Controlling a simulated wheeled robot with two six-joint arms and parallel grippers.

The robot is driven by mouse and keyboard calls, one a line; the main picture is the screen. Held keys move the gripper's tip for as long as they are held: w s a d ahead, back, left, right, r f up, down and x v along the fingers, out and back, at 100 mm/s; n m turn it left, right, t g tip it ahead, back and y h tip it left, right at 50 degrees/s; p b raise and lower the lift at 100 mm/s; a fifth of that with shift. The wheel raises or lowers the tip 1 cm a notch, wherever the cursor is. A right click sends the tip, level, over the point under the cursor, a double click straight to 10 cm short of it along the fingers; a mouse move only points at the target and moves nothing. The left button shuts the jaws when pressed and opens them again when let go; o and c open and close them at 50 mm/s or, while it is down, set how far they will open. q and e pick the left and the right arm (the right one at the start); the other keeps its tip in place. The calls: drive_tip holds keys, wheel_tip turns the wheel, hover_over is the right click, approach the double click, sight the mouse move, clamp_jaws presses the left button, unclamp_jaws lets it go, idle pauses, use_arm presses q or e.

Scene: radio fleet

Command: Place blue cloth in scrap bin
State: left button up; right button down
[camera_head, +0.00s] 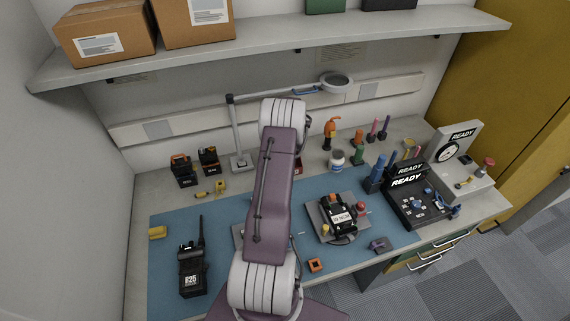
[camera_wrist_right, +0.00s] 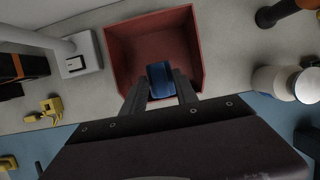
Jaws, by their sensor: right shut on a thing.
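The blue cloth (camera_wrist_right: 161,79) is between the fingertips of my right gripper (camera_wrist_right: 160,90) in the right wrist view. The gripper is shut on it. The red scrap bin (camera_wrist_right: 122,54) is open-topped, and the cloth shows over its interior; I cannot tell how high above the floor of the bin it is. In the head view only a small part of the bin (camera_head: 298,166) shows beside my arm, which hides the cloth and my right gripper. My left gripper is not in view.
A lamp base (camera_wrist_right: 79,55) stands left of the bin, and a white jar (camera_wrist_right: 285,83) stands to its right. A shelf (camera_head: 290,48) with boxes overhangs the back of the bench.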

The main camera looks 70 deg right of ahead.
wheel_tip(320, 180, down, 3)
drive_tip(key=shift+a+f, duration=0.1)
drive_tip(key=shift+f, duration=0.4)
drive_tip(key=shift+f, duration=0.1)
drive_tip(key=c, duration=0.9)
unclamp_jaws()
drive_tip(key=shift+c, duration=0.2)
drive_tip(key=v, duration=1.2)
drive_tip(key=shift+r, duration=0.25)
